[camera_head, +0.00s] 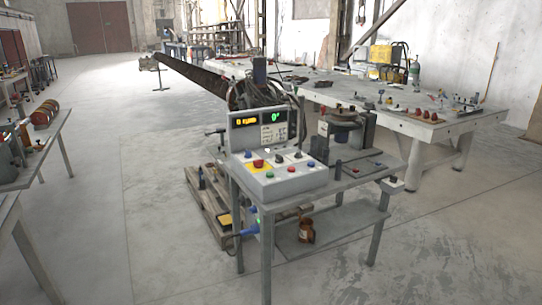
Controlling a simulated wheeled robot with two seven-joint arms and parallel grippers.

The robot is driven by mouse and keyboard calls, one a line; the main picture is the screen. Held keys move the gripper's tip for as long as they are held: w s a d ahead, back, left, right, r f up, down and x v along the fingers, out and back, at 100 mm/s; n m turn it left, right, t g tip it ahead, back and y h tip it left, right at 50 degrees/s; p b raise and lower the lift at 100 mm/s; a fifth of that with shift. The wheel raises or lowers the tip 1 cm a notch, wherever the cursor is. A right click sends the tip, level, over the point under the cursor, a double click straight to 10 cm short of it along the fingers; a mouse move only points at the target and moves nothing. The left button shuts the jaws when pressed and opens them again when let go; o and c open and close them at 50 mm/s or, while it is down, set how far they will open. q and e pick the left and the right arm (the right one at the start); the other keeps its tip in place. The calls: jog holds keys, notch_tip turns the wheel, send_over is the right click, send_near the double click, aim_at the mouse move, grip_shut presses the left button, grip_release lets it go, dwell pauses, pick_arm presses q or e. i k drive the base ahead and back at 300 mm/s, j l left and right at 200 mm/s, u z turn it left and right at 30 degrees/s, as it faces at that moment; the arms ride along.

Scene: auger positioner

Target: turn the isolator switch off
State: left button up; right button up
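I cannot tell for sure which part is the isolator switch. A grey control box (287,181) stands on the near metal table. It carries a red knob (258,163) on a yellow plate, and several coloured buttons and small dark switches. A small grey box (391,185) is fixed at the table's right edge. At the table's left side there are blue plug-like parts (248,230) and a yellow patch (225,221), too small to make out. Neither of my grippers is in view.
A display panel (259,127) with lit digits stands behind the control box. A round dark-topped device (342,115) sits to its right. A wooden pallet (207,203) lies left of the metal table (345,180). A long auger (195,75) extends behind. The floor in front is clear.

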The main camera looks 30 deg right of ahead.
aim_at(259, 164)
jog(key=i+l+z, duration=0.15)
jog(key=l, duration=0.4)
jog(key=i+l+z, duration=0.1)
jog(key=i+l, duration=0.3)
jog(key=l, duration=0.15)
jog(key=i+l+z, duration=0.15)
jog(key=i+l, duration=0.2)
jog(key=l, duration=0.15)
jog(key=i+l+z, duration=0.15)
jog(key=i+l, duration=0.2)
jog(key=l, duration=0.15)
